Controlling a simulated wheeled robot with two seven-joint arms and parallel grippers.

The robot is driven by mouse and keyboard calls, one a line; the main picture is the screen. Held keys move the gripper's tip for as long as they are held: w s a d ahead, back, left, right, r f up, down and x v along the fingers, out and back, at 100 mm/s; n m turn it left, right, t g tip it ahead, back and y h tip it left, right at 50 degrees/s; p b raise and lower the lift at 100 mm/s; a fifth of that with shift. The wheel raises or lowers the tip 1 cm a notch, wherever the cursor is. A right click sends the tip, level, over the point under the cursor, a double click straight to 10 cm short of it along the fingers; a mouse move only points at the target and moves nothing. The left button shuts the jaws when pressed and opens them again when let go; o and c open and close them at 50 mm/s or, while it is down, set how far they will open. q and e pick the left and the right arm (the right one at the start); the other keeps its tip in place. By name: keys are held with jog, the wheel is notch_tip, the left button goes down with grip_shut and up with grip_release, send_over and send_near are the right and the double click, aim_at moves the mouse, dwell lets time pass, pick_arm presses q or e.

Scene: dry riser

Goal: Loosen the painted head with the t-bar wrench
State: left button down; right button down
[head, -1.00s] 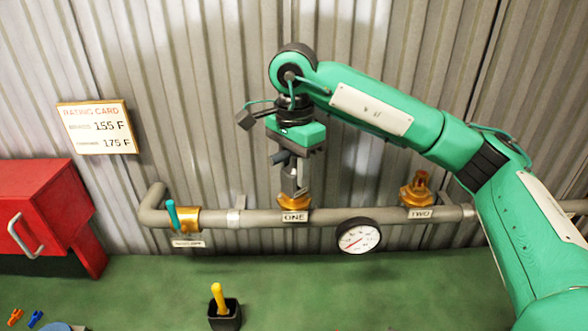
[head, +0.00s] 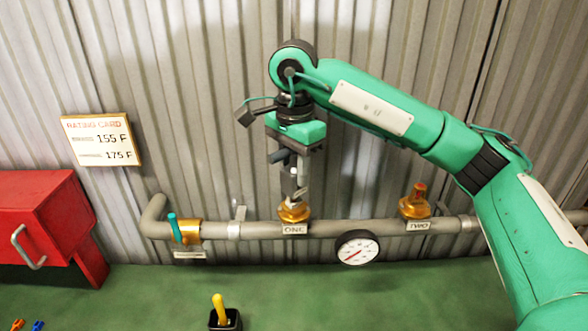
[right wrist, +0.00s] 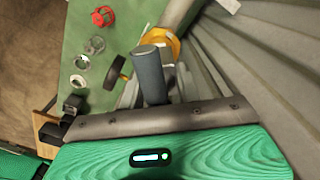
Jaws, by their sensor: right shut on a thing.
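My right gripper (head: 293,180) is upright over the brass head marked ONE (head: 294,213) on the grey pipe. It is shut on a grey tool, which I take to be the t-bar wrench (head: 280,157). The grey round bar of the wrench (right wrist: 150,75) stands out from the jaws in the right wrist view, with a brass fitting (right wrist: 172,45) just beyond it. A pale part shows at the top of head ONE; I cannot tell whether the wrench is seated on it. A second head marked TWO (head: 416,205) has a reddish top. My left gripper is out of view.
The pipe (head: 335,228) runs along the corrugated wall, with a teal-handled valve (head: 184,230) and a round gauge (head: 357,248). A rating card (head: 102,140) hangs left, above a red box (head: 40,225). A yellow-handled tool stands in a black holder (head: 226,320). Loose rings (right wrist: 85,65) lie on the green surface.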

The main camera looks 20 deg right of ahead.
jog(key=shift+r+p, duration=1.7)
jog(key=shift+r, duration=1.5)
jog(key=shift+f, duration=0.1)
